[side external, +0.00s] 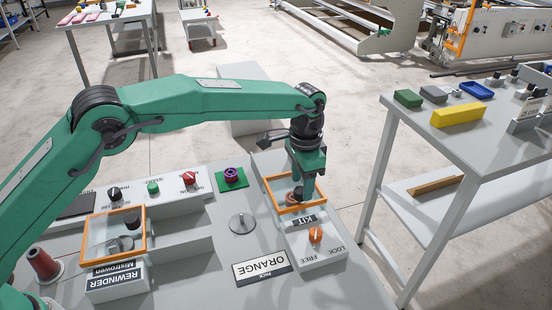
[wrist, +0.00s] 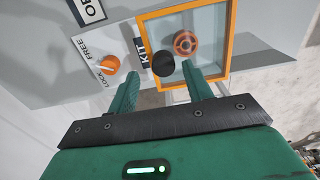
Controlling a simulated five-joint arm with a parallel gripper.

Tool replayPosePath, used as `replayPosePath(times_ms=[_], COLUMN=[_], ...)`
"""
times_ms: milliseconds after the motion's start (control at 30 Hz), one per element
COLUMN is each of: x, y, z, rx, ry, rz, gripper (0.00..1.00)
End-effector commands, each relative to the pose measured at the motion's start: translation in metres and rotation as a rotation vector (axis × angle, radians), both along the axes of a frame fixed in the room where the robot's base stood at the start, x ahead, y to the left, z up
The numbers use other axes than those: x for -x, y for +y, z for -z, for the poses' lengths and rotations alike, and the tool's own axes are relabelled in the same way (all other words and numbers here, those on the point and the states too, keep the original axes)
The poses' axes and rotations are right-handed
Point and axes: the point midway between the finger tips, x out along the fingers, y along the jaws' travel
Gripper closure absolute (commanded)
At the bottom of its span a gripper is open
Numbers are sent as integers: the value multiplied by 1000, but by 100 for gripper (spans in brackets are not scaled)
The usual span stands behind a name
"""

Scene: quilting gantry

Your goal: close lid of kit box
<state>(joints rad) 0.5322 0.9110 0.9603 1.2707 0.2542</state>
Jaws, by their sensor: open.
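The kit box (side external: 300,246) is a pale box at the right front of the bench, with a KIT label. Its clear lid has an orange frame (side external: 272,196), also in the wrist view (wrist: 228,70). A black knob (wrist: 163,64) stands at the lid's label edge, and an orange spool (wrist: 185,43) shows through the pane. I cannot tell whether the lid is fully seated. My gripper (wrist: 160,73) is open above the lid, its fingertips either side of the knob in the wrist view; contact is unclear. An orange dial (side external: 315,234) sits between LOCK and FREE marks.
The rewinder box (side external: 118,283) with another orange-framed lid stands at left. A round grey disc (side external: 242,223), an ORANGE sign (side external: 261,268) and a purple spool on a green base (side external: 231,176) lie between. A side table (side external: 500,140) stands beyond the bench at right.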

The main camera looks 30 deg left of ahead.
Motion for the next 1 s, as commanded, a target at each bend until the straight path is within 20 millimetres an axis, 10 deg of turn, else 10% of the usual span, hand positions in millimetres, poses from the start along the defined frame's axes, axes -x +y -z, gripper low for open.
replayPosePath(times_ms=[400,1000], x=[0,0], y=[-1,5], z=[-48,-60], rx=[1,5], ry=[-3,-9], rz=[2,-10], gripper=[50,50])
